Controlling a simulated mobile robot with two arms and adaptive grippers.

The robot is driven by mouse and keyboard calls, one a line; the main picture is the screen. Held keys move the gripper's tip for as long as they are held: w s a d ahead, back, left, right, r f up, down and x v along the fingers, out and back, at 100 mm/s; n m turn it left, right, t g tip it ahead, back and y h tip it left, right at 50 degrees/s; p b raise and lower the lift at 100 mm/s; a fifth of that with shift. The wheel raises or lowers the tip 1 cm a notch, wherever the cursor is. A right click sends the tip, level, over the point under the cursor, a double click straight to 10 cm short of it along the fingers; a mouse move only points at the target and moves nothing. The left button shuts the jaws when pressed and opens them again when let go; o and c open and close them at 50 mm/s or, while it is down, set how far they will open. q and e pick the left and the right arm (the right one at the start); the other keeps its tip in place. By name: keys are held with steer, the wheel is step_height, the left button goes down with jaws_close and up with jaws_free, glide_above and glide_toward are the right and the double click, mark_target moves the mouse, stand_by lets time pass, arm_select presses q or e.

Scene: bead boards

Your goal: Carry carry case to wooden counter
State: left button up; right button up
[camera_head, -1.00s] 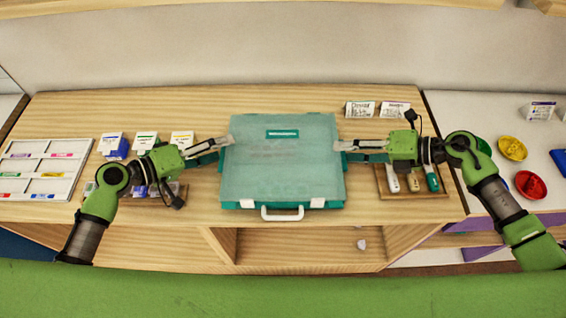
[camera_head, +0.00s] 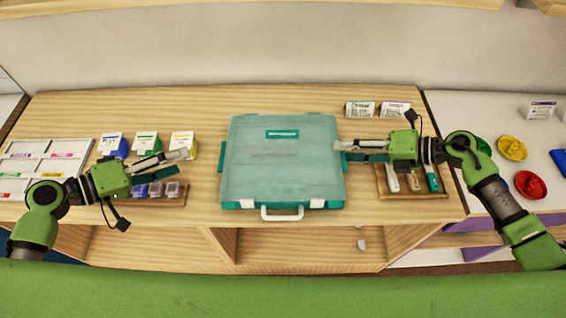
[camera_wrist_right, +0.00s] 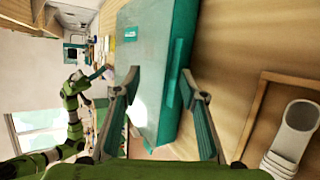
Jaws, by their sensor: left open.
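The carry case (camera_head: 282,165) is a flat teal box with a frosted lid and a white front handle. It lies flat on the wooden counter (camera_head: 210,104), close to the front edge. My left gripper (camera_head: 184,161) is open and empty, left of the case and apart from it. My right gripper (camera_head: 341,152) is at the case's right edge. In the right wrist view its fingers (camera_wrist_right: 160,72) are spread apart, with the side of the case (camera_wrist_right: 155,50) between and beyond them. Whether either finger touches the case is hidden.
Small boxes (camera_head: 182,143) and a wooden tray of small containers (camera_head: 145,201) are near my left gripper. A tool tray (camera_head: 413,194) lies below my right gripper. White label cards (camera_head: 360,109) stand behind it. The counter behind the case is clear.

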steer(key=shift+r, duration=0.1)
steer(key=o, duration=0.8)
steer(key=shift+o, duration=0.2)
steer(key=v, duration=1.2)
